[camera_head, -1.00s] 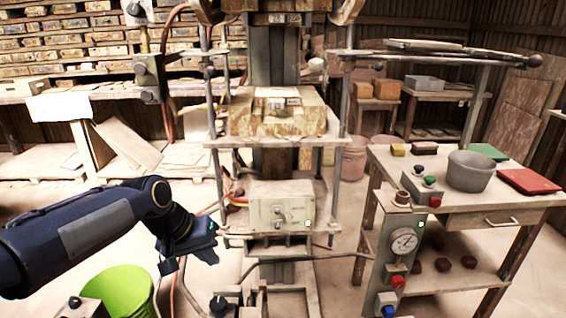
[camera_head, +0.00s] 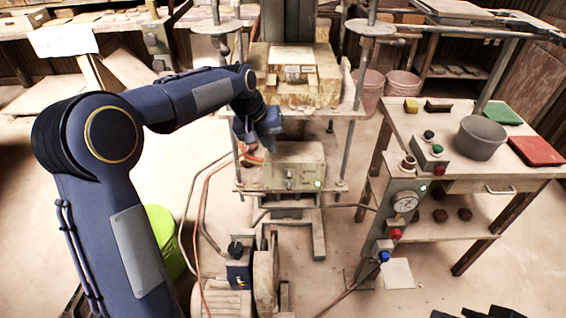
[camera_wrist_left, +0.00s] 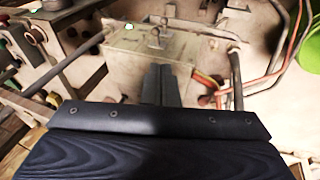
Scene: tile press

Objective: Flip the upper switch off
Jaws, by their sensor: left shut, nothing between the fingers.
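The pale control box (camera_head: 312,168) stands on the lower shelf of the press, with small switches (camera_head: 290,173) and a lit green-white lamp (camera_head: 318,184) on its front. The box shows again in the left wrist view (camera_wrist_left: 185,48), with knob-like switches (camera_wrist_left: 155,36) near its far edge and the lamp (camera_wrist_left: 129,27). Which way the upper switch points is too small to tell. My left gripper (camera_head: 266,152) is shut and empty, above and behind the box's left part; its fingers (camera_wrist_left: 161,84) point over the box.
The press platform with a wooden block (camera_head: 325,95) is just above my left gripper, between upright rods. Red and orange hoses (camera_wrist_left: 212,85) run beside the box. A side table (camera_head: 460,180) with a gauge panel (camera_head: 403,204) stands at right.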

